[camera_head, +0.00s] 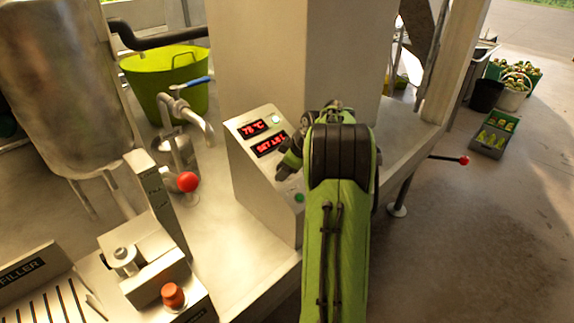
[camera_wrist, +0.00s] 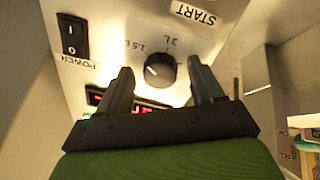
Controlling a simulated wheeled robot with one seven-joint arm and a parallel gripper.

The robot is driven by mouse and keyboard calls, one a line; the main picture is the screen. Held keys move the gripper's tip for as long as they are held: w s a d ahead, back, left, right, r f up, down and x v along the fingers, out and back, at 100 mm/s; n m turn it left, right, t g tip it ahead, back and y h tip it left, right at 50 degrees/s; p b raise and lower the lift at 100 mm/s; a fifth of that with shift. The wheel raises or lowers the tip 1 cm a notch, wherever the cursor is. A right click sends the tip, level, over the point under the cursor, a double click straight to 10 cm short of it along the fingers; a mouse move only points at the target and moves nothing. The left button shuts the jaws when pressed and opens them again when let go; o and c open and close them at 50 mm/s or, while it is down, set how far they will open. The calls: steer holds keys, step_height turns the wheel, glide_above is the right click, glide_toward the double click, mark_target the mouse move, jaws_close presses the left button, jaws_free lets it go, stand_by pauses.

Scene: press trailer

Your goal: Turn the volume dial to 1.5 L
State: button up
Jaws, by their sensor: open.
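The volume dial (camera_wrist: 160,70) is a round dark knob on the pale panel of the control box (camera_head: 262,185). In the wrist view the panel lettering is upside down. A label like "1.5 L" (camera_wrist: 136,45) stands at the dial's upper left and "2 L" (camera_wrist: 171,41) above it. A light mark on the dial lies toward its left side. My gripper (camera_wrist: 161,76) is open, with one finger on each side of the dial in the picture. Gaps show between fingers and dial; depth is unclear. In the head view my arm hides the dial.
The box has a red temperature display (camera_head: 254,127) and a red "SET" display (camera_head: 270,145), its digits hard to read. A power switch (camera_wrist: 72,36) and a START label (camera_wrist: 193,13) flank the dial. A tap (camera_head: 190,115) and red-knobbed lever (camera_head: 187,182) stand left.

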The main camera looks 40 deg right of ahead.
steer(key=p+v, duration=0.4)
steer(key=v, duration=1.1)
steer(key=shift+s+r, duration=0.2)
steer(key=shift+r, duration=0.15)
